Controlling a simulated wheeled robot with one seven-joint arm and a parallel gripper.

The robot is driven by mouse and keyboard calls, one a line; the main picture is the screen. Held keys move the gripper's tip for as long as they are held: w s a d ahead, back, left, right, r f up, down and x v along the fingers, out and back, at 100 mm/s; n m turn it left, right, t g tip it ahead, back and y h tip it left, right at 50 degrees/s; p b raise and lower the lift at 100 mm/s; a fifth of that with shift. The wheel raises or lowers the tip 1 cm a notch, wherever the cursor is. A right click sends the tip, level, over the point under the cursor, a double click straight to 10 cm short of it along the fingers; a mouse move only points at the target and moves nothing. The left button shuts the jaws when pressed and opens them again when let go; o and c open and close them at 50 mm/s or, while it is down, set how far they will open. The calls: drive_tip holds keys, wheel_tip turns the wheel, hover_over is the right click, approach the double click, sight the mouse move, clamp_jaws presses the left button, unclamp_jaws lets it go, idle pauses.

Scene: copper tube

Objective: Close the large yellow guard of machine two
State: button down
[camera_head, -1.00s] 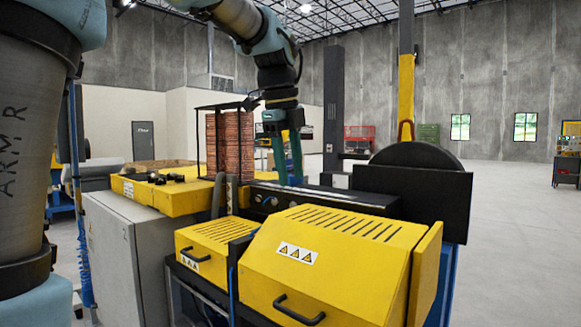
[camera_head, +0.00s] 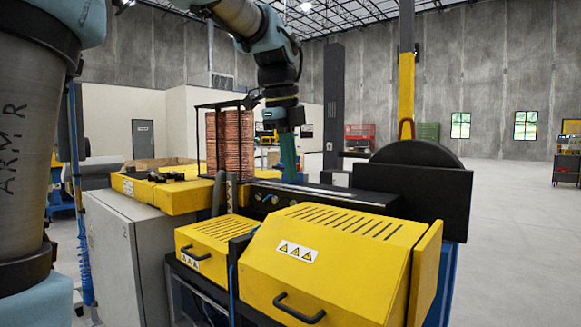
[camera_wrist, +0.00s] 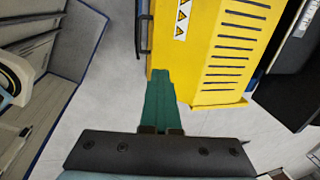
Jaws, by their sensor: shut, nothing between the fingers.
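The large yellow guard (camera_head: 350,235) is at the front right of the machine in the head view. It has slots on top, warning stickers and a black handle (camera_head: 299,308), and it sits lowered over the machine front. A yellow guard with slots and stickers (camera_wrist: 235,50) fills the upper middle of the wrist view. My gripper (camera_head: 291,172) hangs fingers down behind the guards in the head view. Its green fingers are shut together and empty. In the wrist view the fingertips (camera_wrist: 160,75) overlap the guard's lower left corner; I cannot tell whether they touch it.
A smaller yellow guard (camera_head: 212,243) with its own handle is left of the large one. A stack of copper tube (camera_head: 230,141) stands behind it, left of my gripper. A grey cabinet (camera_head: 130,255) is at the left. Open floor (camera_head: 525,240) lies to the right.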

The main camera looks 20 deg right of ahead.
idle(0.8)
drive_tip(key=c, duration=0.8)
unclamp_jaws()
drive_tip(key=shift+c, duration=0.2)
drive_tip(key=b+v, duration=0.1)
drive_tip(key=v, duration=0.9)
drive_tip(key=shift+r, duration=0.4)
drive_tip(key=shift+a, duration=0.15)
